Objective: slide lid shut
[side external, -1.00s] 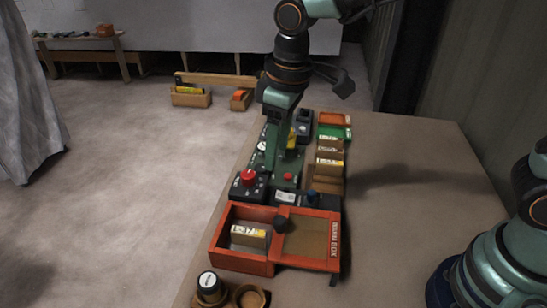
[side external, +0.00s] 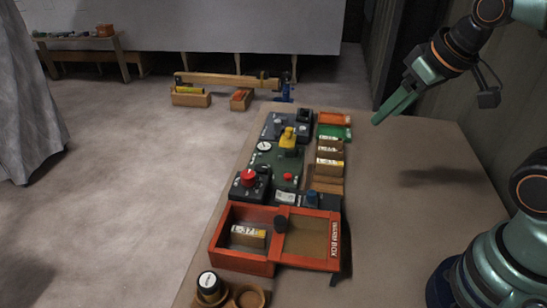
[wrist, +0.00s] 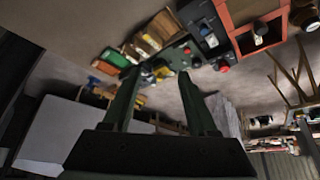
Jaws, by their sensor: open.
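The orange-red box (side external: 243,266) stands at the near end of the table. Its left half is open and shows a block with a yellow-edged label (side external: 248,236) inside. A brown panel (side external: 306,238), seemingly the lid, lies over the right half, with a dark knob (side external: 281,224) at its left edge. The box also shows at the upper right of the wrist view (wrist: 229,21). My gripper (side external: 393,107) is raised over the table's far right side, well away from the box. In the wrist view my gripper (wrist: 158,74) has its fingers apart, with nothing held between them.
Behind the box are a panel with a red button (side external: 248,176), a green panel with a yellow part (side external: 289,138), and a row of trays (side external: 327,172). Round wooden holders (side external: 248,297) stand in front. The table's right side (side external: 430,210) is clear.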

